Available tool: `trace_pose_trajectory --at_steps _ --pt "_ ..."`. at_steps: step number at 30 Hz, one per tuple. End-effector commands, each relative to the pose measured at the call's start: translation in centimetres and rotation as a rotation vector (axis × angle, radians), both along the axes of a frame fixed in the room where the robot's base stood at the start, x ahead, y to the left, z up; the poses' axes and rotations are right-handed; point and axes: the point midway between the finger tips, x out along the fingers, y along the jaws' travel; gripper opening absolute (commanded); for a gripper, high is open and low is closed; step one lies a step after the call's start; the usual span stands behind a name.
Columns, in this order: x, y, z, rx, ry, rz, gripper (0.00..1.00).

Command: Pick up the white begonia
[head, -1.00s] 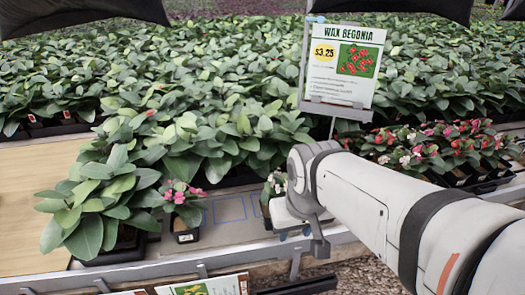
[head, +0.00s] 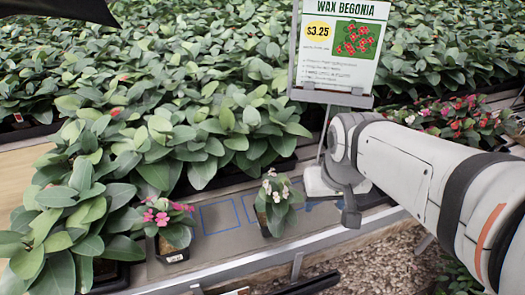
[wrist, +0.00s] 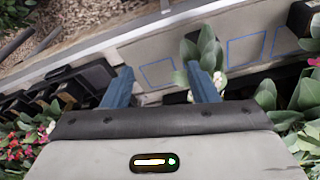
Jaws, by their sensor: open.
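The white begonia (head: 278,200), a small potted plant with green leaves and pale pinkish-white flowers, stands upright on the grey bench in the head view. In the wrist view the begonia (wrist: 209,48) is partly hidden behind the right-hand finger. My gripper (wrist: 160,84) is open, with two blue fingers and nothing between them. In the head view my wrist is just right of the begonia, with a visible gap; the fingers cannot be made out there.
A pink-flowered potted plant (head: 168,228) stands left of the begonia, near large leafy plants (head: 75,215). A Wax Begonia price sign (head: 340,45) stands behind my arm. Blue squares (head: 219,216) mark bare bench. Mixed begonias (head: 455,117) fill trays at right.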

Motion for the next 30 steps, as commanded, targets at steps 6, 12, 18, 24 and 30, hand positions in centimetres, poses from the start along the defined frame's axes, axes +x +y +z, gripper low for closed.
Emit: trace_pose_trajectory --at_steps 6,12,18,24,30 --pt "5.1 2.1 -3.9 -0.003 0.089 0.107 0.72" --pt "9.0 6.4 -8.4 -0.017 0.161 0.199 0.88" --pt "10.6 9.0 -11.2 -0.029 0.198 0.249 1.0" --pt "10.9 9.5 -13.2 -0.031 0.206 0.257 1.0" --pt "10.8 9.7 -15.5 -0.031 0.206 0.256 1.0"
